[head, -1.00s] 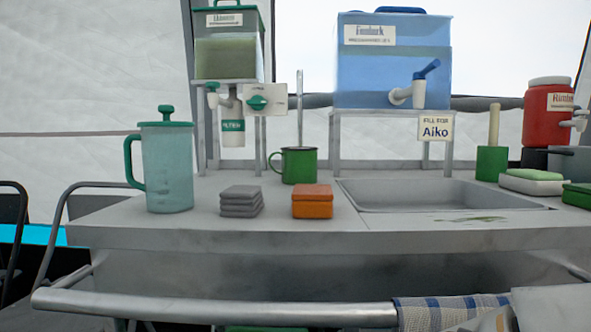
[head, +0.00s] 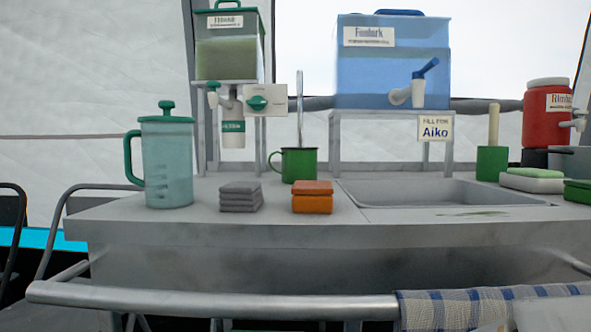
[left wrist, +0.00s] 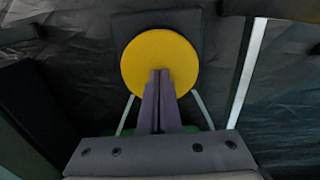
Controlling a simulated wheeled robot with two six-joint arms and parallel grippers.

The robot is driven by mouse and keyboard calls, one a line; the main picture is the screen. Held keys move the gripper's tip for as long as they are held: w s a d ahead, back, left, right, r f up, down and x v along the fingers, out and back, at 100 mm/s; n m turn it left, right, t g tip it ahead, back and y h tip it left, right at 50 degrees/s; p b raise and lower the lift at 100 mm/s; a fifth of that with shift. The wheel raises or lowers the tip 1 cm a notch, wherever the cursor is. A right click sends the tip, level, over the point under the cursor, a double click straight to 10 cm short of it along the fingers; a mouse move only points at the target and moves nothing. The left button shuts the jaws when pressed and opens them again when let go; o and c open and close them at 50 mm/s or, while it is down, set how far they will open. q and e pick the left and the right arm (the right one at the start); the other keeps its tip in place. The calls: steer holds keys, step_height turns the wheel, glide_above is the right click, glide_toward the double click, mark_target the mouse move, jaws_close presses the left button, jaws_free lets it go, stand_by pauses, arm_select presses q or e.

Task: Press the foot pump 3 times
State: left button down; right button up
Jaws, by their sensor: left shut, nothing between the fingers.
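The foot pump (left wrist: 135,55) shows in the left wrist view as a round yellow pad in front of a dark plate, with thin pale legs spreading below it and a bit of green lower down. My left gripper (left wrist: 160,73) is shut and empty. Its two purple-grey fingertips overlap the middle of the yellow pad; I cannot tell whether they touch it. The fingers hide part of the pad and what lies behind them. Neither gripper shows in the head view, and the pump's yellow pad does not show there.
A metal rail (head: 200,301) with a checked towel (head: 445,310) runs along the front of the grey counter (head: 290,236). On the counter stand a teal pitcher (head: 168,168), a green mug (head: 299,165) and sponges. A pale metal bar (left wrist: 245,75) rises right of the pump.

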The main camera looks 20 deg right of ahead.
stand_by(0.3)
arm_select(q)
steer(key=shift+r+p, duration=2.6)
steer(key=shift+r, duration=0.2)
